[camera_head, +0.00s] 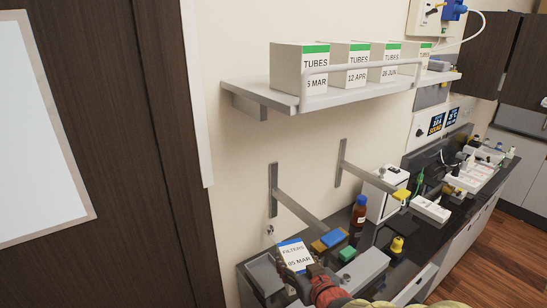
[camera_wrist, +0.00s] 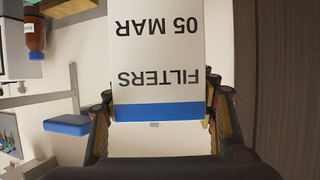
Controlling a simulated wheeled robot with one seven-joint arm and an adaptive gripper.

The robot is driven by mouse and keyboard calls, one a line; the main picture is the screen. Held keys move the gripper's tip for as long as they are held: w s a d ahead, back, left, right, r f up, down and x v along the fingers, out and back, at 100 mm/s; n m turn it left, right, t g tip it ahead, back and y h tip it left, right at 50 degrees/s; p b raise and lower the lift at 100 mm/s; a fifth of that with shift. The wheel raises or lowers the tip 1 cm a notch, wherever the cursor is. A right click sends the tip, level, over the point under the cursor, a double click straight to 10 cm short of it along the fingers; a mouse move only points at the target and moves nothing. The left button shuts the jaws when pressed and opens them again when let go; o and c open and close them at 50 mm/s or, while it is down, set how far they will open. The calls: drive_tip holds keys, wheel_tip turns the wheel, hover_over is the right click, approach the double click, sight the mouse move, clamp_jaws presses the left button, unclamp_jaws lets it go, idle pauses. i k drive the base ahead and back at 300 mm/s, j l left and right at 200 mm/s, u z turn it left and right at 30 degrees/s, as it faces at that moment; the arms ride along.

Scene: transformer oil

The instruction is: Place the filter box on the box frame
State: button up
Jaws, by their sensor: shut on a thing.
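The filter box (camera_head: 295,254) is white with a blue band and reads "FILTERS 05 MAR". My gripper (camera_head: 298,270) is shut on it at the near end of the dark counter. In the wrist view the filter box (camera_wrist: 158,55) appears upside down between the two fingers of my gripper (camera_wrist: 160,95). No part is plainly marked as the box frame. Two bare wall brackets (camera_head: 294,205) stick out above the counter, and a railed shelf (camera_head: 262,93) is higher up. I cannot tell which is the box frame.
Several TUBES boxes (camera_head: 299,70) stand on the railed shelf. On the counter (camera_head: 397,245) are a grey open tray (camera_head: 264,273), a brown bottle (camera_head: 359,213), a blue block (camera_head: 334,236), a green block (camera_head: 347,253) and a grey box (camera_head: 364,268). A dark door (camera_head: 105,110) is at left.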

sight(268, 277)
drive_tip(key=k+l, duration=0.2)
drive_tip(key=k, duration=0.25)
drive_tip(key=k+l, duration=0.2)
drive_tip(key=k, duration=0.25)
